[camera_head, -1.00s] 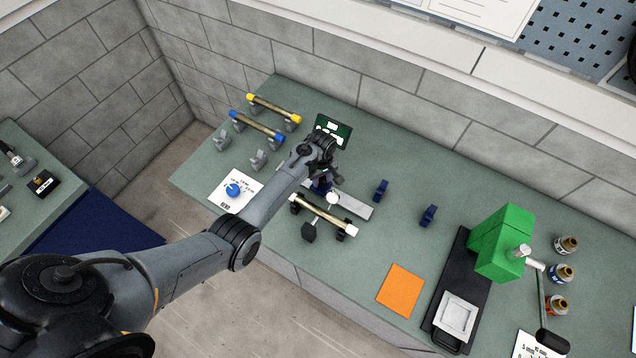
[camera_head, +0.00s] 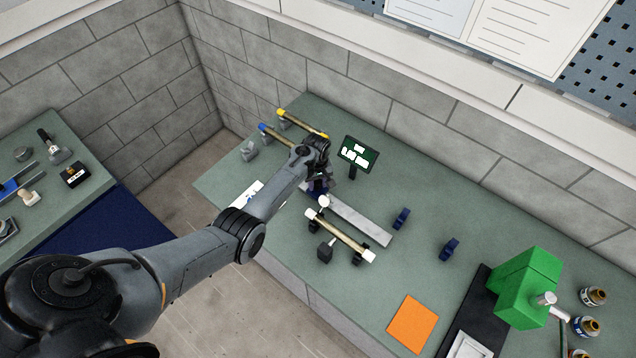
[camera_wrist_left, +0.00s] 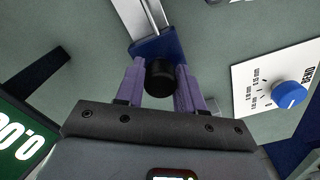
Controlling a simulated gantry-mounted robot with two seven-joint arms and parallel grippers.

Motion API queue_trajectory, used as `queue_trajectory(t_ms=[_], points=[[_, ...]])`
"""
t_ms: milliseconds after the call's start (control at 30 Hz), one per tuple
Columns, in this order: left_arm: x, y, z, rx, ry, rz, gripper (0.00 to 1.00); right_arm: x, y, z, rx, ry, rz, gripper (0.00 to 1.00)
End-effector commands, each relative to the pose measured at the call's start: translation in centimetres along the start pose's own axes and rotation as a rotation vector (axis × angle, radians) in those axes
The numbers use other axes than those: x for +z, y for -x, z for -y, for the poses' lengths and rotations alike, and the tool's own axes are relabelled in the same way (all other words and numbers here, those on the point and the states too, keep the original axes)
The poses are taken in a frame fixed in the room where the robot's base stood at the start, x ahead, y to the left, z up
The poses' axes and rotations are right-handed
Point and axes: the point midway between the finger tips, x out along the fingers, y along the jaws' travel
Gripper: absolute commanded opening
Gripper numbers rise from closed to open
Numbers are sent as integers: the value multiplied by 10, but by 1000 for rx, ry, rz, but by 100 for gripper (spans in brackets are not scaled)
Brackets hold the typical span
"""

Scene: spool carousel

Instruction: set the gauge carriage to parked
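My left gripper (camera_wrist_left: 160,88) has its purple fingers on either side of a black knob (camera_wrist_left: 160,78), with no clear gap. The knob stands on the blue carriage (camera_wrist_left: 158,47), which sits at one end of a pale rail. In the head view my left gripper (camera_head: 319,184) is at the far left end of the rail (camera_head: 362,222), and the arm and gripper hide most of the carriage. A white round piece (camera_head: 324,201) shows beside the carriage. My right gripper is out of view.
A gold rod with white ends (camera_head: 341,236) lies in front of the rail. A display (camera_head: 358,154) stands behind the gripper. A blue dial knob (camera_wrist_left: 289,95) sits on a printed card nearby. Blue holders (camera_head: 401,218) and an orange sheet (camera_head: 412,324) are to the right.

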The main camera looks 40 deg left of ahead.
Motion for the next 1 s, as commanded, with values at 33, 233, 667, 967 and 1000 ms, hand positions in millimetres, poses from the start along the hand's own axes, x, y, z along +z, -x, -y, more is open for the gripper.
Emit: queue_trajectory(t_ms=[33, 233, 667, 967, 1000], points=[[0, 0, 0, 0, 0, 0, 46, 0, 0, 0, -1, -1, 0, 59], [0, 0, 0, 0, 0, 0, 59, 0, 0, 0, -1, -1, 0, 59], [0, 21, -1, 2, 1, -2, 59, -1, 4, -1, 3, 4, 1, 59], [0, 71, -1, 3, 1, -2, 59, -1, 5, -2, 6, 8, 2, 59], [0, 77, -1, 3, 1, -2, 59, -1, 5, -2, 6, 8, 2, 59]])
